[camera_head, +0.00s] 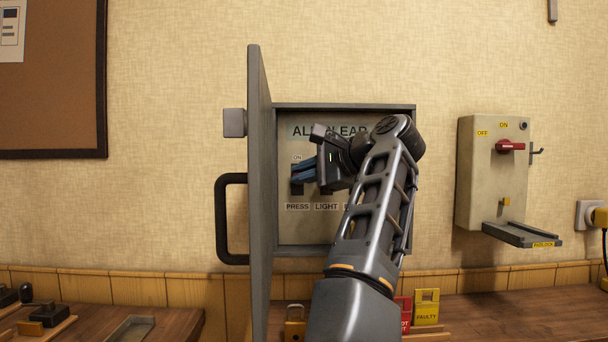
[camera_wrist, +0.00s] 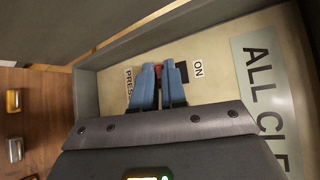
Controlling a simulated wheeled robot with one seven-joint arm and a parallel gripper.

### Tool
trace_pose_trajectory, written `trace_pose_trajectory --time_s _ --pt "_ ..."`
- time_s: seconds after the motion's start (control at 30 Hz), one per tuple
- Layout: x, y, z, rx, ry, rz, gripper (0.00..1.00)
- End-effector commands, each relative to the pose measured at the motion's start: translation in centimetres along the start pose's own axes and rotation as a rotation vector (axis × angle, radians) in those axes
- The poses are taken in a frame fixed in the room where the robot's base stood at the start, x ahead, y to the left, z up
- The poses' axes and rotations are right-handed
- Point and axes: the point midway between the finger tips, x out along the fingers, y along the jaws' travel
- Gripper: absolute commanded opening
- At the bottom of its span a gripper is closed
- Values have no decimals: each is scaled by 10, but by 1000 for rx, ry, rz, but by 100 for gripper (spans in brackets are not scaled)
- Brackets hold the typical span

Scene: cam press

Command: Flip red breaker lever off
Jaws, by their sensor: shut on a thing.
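The red breaker lever (camera_wrist: 158,72) shows as a small red piece between the blue fingertips in the wrist view. It sits between the PRESS label (camera_wrist: 129,80) and the ON label (camera_wrist: 198,69). My gripper (camera_wrist: 159,71) is shut on it, and the fingers hide most of it. In the head view my gripper (camera_head: 297,176) reaches into the open grey breaker box (camera_head: 343,107), at the left column above the PRESS label (camera_head: 297,207). The lever itself is hidden there. I cannot tell its exact tilt.
The box's grey door (camera_head: 259,200) stands open at the left, close to my gripper. A separate switch box (camera_head: 480,185) with a red handle (camera_head: 510,147) hangs at the right. Yellow and red padlock tags (camera_head: 426,305) stand on the wooden bench (camera_head: 490,320) below.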

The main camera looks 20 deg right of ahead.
Motion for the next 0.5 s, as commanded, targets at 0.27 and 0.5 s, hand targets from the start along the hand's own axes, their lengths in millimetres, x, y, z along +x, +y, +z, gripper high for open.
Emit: trace_pose_trajectory --time_s 0.27,0.5 --pt "2 11 -2 -90 1 -87 0" --pt "4 22 -4 -234 1 -231 0"
